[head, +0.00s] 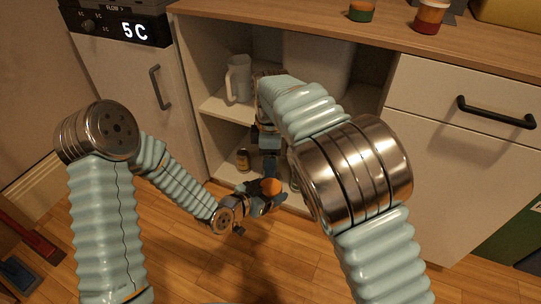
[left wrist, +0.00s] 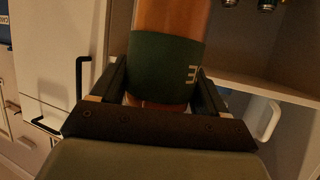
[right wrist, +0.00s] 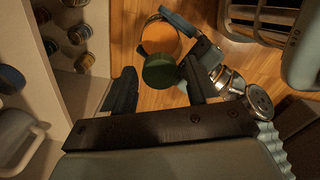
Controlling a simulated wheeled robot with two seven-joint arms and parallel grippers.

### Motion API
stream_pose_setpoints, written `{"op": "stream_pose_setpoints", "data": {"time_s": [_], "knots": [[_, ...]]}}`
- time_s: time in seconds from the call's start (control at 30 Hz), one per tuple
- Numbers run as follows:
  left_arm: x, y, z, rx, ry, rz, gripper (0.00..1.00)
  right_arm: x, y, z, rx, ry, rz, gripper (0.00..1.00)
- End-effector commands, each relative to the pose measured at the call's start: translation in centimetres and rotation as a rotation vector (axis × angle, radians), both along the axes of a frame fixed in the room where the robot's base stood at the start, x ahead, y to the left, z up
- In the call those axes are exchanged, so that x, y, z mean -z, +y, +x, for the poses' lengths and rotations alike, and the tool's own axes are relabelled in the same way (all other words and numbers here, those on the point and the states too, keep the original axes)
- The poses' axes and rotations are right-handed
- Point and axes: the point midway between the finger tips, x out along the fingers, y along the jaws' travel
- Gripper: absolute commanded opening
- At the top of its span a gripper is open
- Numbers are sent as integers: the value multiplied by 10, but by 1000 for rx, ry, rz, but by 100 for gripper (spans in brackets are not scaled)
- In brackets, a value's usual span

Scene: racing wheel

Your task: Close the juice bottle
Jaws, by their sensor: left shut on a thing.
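The juice bottle (head: 270,187) shows its round orange top in the head view. My left gripper (left wrist: 163,88) is shut on the bottle, whose orange body and green label (left wrist: 165,68) fill the gap between its fingers in the left wrist view. In the right wrist view the bottle's round orange top (right wrist: 160,36) is beyond my right gripper (right wrist: 158,82). A dark green round lid (right wrist: 160,71) shows between the right fingertips, in front of the bottle. I cannot tell whether the right fingers touch it. The right arm hides part of the cabinet in the head view.
An open cabinet holds a white pitcher (head: 238,80) on its shelf and a small can (head: 243,159) lower down. Jars (head: 430,16) stand on the wooden countertop (head: 385,26). A drawer handle (head: 496,112) sticks out at the right. Wooden floor lies below the bottle.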

Motion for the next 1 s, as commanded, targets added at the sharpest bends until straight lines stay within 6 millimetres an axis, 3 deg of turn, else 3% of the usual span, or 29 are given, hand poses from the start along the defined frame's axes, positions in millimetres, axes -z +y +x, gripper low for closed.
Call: {"op": "stream_pose_setpoints", "data": {"time_s": [0.07,0.33,0.53,0.67,1.0], "knots": [[-1,0,0,0,-2,-1,0,0,0,0,0,0,0,45],[-1,0,0,0,-2,-1,0,0,0,0,0,0,0,4],[-1,0,0,0,-2,-1,0,0,0,0,122,-1,0,2],[-1,0,0,0,-2,-1,0,-1,0,0,425,0,0,2],[-1,0,0,0,-1,0,0,0,0,0,1406,2,-3,2]]}}
